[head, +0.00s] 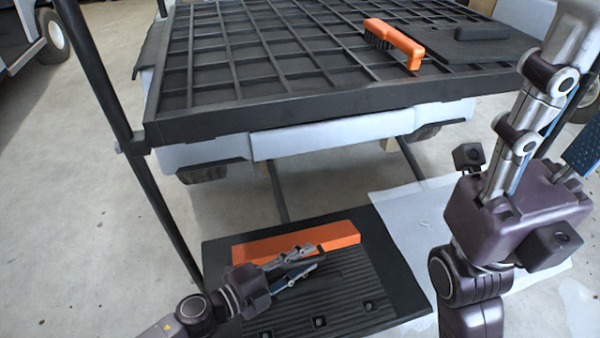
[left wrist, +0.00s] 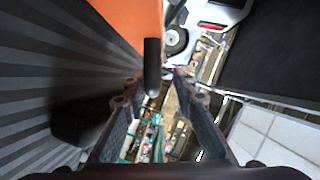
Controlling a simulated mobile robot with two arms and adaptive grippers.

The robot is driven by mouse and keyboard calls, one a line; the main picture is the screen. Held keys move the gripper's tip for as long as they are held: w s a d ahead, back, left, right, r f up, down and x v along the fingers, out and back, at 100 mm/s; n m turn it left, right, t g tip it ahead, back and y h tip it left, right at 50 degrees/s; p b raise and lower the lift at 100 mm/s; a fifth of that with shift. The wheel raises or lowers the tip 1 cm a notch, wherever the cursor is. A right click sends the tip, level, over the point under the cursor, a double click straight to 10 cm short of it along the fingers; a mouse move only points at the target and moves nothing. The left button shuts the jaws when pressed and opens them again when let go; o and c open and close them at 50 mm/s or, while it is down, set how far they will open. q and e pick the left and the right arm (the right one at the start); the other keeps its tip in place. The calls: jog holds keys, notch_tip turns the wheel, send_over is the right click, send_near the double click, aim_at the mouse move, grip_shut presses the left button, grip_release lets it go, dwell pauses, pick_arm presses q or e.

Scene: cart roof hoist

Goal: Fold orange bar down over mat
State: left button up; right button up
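The orange bar (head: 296,241) is a long flat-sided block along the back part of the black ribbed mat (head: 400,262) on the floor. In the left wrist view the bar (left wrist: 130,18) is at the top, above the mat's ribs (left wrist: 50,85). My left gripper (head: 312,257) is near the bar's front side, over the mat, with its fingers apart. In the left wrist view a dark rounded peg (left wrist: 152,68) shows near the fingers; contact cannot be told. My right gripper (head: 572,105) points up at the right, fingers apart and empty, away from the bar.
A cart with a black roof grid (head: 300,55) stands behind the mat. An orange-handled brush (head: 393,42) and a dark board (head: 470,46) lie on the grid. A dark post (head: 150,190) rises at left. A pale sheet (head: 410,215) lies right of the mat.

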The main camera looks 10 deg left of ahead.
aim_at(299, 237)
pick_arm(q)
jog(key=shift+w+a+r+p, duration=0.1)
jog(key=shift+w+r+p, duration=0.25)
jog(key=shift+r, duration=0.4)
jog(key=shift+w+a+r+p, duration=0.1)
jog(key=shift+w+r+p, duration=0.15)
jog(key=shift+p, duration=0.15)
jog(key=shift+w+a+r+n+g+p, duration=0.15)
jog(key=shift+w+r+n+g+p, duration=0.3)
jog(key=shift+n+p, duration=0.4)
jog(key=p, duration=0.1)
jog(key=w+r+n+p, duration=0.1)
jog(key=shift+w+a+n+g+p, duration=0.1)
jog(key=shift+a+n+g+p, duration=0.15)
jog(key=shift+a+g+p, duration=0.15)
jog(key=p+v, duration=0.1)
jog(key=v, duration=0.6)
jog(key=d+r+n+t+p, duration=0.2)
jog(key=d+r+n+t, duration=0.1)
jog(key=r, duration=1.1)
jog(key=d+r+n+t+h+p, duration=0.1)
jog(key=r+n+t, duration=0.4)
jog(key=r, duration=0.9)
jog(key=shift+s+d+r+t+p, duration=0.25)
jog(key=shift+s+d+t+p, duration=0.15)
jog(key=shift+d+p, duration=0.45)
jog(key=shift+d, duration=0.15)
